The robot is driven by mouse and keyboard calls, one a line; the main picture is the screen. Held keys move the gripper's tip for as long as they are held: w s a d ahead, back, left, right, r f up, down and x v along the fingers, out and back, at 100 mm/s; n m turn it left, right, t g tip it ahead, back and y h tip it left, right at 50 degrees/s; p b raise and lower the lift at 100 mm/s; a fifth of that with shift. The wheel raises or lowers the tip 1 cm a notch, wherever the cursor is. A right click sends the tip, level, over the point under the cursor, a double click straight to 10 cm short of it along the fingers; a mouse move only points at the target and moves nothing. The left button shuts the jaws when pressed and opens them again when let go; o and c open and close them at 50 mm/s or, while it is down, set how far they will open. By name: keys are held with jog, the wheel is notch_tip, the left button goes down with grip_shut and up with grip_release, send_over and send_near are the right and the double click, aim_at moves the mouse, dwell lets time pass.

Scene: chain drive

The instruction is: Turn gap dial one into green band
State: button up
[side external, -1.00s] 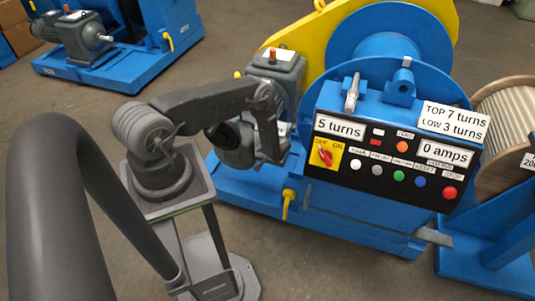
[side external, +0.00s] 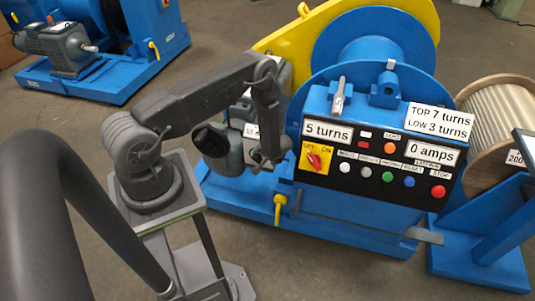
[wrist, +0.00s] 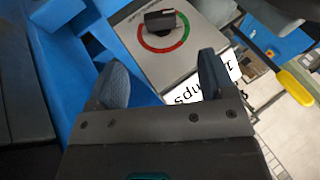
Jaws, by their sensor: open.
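In the wrist view, a dial with a black knob (wrist: 160,20) sits on a grey plate (wrist: 190,60). An arc around the knob is red at the left and bottom and green at the right. Which band the knob points to is unclear, and no dial number is readable. My gripper (wrist: 163,72) is open and empty, its two fingers apart, with the knob beyond the fingertips and not touched. In the side view, my gripper (side external: 263,160) hangs by the left end of the blue winch; the dial is hidden there.
A white label (wrist: 220,85) with upside-down lettering lies beside the right finger. The control panel (side external: 375,160) with switch and buttons faces front. A yellow guard (side external: 300,30) and blue drum flange (side external: 420,35) rise behind. A yellow handle (side external: 279,205) sticks out low.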

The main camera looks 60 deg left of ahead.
jog(key=shift+v, duration=1.2)
jog(key=shift+r, duration=0.1)
